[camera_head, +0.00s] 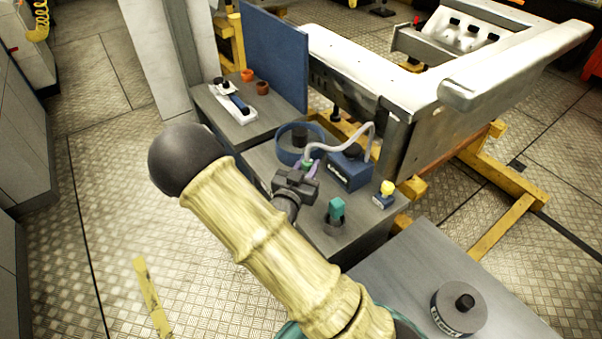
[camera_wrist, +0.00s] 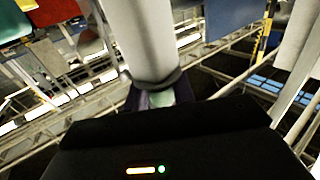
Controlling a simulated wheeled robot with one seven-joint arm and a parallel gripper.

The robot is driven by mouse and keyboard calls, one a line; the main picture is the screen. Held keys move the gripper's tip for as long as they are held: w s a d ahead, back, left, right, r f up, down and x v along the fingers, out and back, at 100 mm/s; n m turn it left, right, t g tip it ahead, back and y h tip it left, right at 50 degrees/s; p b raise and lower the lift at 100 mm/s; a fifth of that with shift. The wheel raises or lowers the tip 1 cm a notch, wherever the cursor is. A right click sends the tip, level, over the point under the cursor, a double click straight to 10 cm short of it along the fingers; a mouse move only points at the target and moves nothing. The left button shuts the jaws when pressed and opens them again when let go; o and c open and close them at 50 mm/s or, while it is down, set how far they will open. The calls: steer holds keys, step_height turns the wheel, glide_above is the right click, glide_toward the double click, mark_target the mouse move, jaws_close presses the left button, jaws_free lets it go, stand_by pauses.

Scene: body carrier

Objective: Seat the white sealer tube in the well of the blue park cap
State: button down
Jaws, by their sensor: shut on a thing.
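My gripper (camera_head: 308,172) is shut at the lower end of the white sealer tube (camera_head: 345,128), above the grey bench. The tube arcs up and right from the gripper, then down behind a blue block. Green and purple parts show at the fingers. In the wrist view the white tube (camera_wrist: 150,40) rises from a dark ring, with a purple part (camera_wrist: 140,98) below it. The blue block (camera_head: 347,177), with pale lettering and a dark round top, stands right of the gripper, apart from it. It may be the blue park cap; its well is not clear.
A blue ring-shaped tray (camera_head: 281,154) stands behind the gripper. A teal piece (camera_head: 336,209) sits in a dark holder in front. A small blue piece with a yellow knob (camera_head: 387,187) stands near the bench's right edge. A blue upright panel (camera_head: 272,55) stands behind.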

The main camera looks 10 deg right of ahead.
steer(key=s+p, duration=0.1)
steer(key=s, duration=0.6)
steer(key=shift+s+r, duration=0.2)
steer(key=shift+s, duration=0.05)
stand_by(0.4)
steer(key=s+p, duration=0.1)
steer(key=p, duration=0.2)
steer(key=shift+a, duration=0.1)
steer(key=s+p, duration=0.1)
steer(key=p, duration=0.1)
steer(key=shift+p, duration=0.4)
steer(key=shift+s+f, duration=0.15)
stand_by(0.3)
